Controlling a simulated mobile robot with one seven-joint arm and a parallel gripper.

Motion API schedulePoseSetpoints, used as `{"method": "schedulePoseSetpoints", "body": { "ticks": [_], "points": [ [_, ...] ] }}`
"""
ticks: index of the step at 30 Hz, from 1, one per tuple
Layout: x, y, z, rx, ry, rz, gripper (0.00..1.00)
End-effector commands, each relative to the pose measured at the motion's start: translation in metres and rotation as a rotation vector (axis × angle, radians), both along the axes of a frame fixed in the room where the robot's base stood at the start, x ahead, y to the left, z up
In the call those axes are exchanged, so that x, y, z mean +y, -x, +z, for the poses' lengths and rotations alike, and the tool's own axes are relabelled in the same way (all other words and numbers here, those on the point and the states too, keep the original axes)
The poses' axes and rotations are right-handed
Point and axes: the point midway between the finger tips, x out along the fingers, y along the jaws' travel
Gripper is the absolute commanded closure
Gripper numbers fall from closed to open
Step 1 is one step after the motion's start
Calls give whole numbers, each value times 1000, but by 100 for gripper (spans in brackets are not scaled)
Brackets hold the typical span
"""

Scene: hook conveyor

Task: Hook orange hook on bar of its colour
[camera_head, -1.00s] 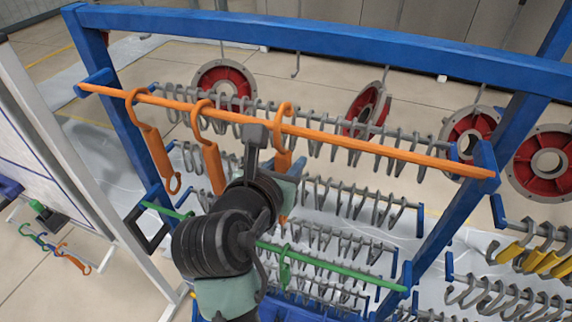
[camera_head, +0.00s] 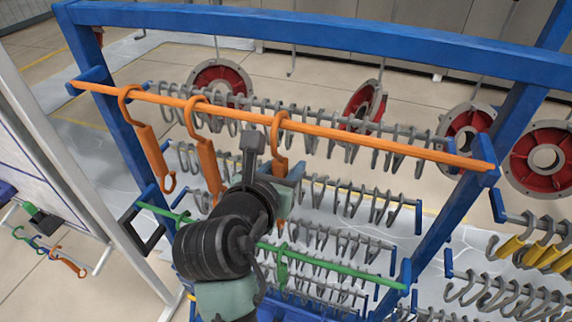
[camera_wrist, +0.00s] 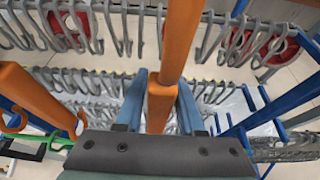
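The orange bar (camera_head: 350,137) runs across the blue rack at its top front. The orange hook (camera_head: 281,136) has its curved top over this bar and hangs down in front of the rack. My gripper (camera_head: 284,178) is at the hook's shank, below the bar. In the wrist view, my two blue fingers (camera_wrist: 161,100) stand on either side of the orange shank (camera_wrist: 161,110), close against it. Two other orange hooks (camera_head: 207,158) (camera_head: 150,146) hang from the same bar to the left. The lower end of the held hook is partly hidden by my arm.
A green bar (camera_head: 335,268) with green hooks lies lower on the rack. Rows of grey hooks (camera_head: 350,200) fill the space behind. The blue frame post (camera_head: 440,200) stands to the right. Yellow hooks (camera_head: 530,250) hang farther right.

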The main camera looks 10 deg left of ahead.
Motion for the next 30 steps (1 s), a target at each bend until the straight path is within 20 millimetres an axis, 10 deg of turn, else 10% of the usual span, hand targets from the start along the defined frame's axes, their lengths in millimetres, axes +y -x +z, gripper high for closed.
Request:
{"method": "schedulePoseSetpoints", "body": {
  "ticks": [3, 16, 30],
  "points": [
    [0, 0, 0, 0, 0, 0, 39],
    [2, 7, 2, 0, -1, 2, 38],
    [19, 89, 37, -3, -1, 5, 38]
  ]
}}
